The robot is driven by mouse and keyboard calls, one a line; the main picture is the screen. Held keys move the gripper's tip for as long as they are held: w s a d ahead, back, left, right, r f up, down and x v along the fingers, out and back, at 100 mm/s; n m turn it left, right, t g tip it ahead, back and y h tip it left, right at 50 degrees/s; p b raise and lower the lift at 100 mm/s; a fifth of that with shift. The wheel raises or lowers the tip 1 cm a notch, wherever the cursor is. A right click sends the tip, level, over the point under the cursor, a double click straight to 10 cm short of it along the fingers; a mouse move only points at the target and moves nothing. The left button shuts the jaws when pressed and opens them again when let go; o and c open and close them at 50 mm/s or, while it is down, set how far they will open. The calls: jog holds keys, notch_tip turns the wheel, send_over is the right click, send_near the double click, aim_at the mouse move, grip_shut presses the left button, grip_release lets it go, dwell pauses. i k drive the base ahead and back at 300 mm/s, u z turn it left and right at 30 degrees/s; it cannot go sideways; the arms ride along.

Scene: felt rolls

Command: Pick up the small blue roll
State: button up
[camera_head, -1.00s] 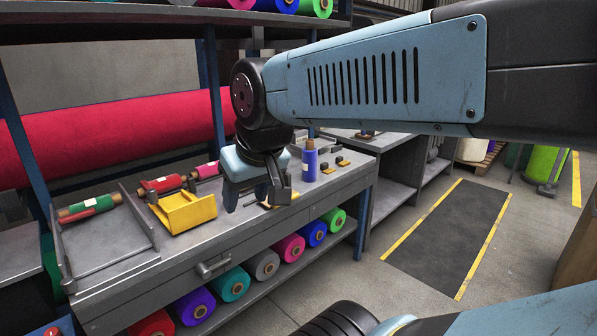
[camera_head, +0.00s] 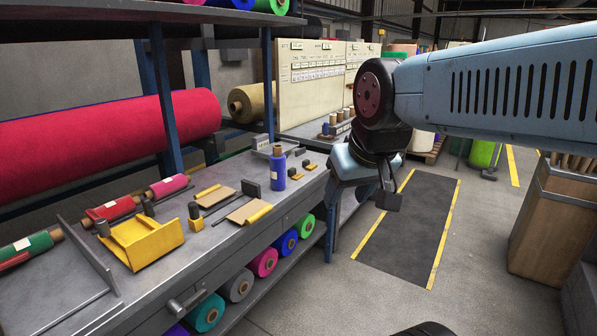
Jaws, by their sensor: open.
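The small blue roll (camera_head: 279,172) stands upright on the grey workbench (camera_head: 215,240), near its right end, with its brown core showing at the top. My gripper (camera_head: 361,208) hangs to the right of the roll, past the bench's right end in the picture, with its fingers pointing down. It is open and empty, apart from the roll. Part of its jaws is hidden by its own body.
A yellow holder (camera_head: 140,240), red (camera_head: 110,209) and pink (camera_head: 168,185) rolls, and small tools lie left on the bench. Several coloured rolls, one blue (camera_head: 287,243), lie on the shelf below. Open floor with a dark mat (camera_head: 405,230) lies right.

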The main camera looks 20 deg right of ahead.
aim_at(278, 170)
jog(key=z, duration=0.6)
jog(key=i, duration=0.9)
jog(key=z, duration=0.45)
jog(key=i, duration=1.15)
jog(key=u, duration=0.55)
jog(key=k, duration=0.75)
jog(key=u, duration=0.2)
jog(key=i, duration=0.6)
jog(key=z, duration=0.05)
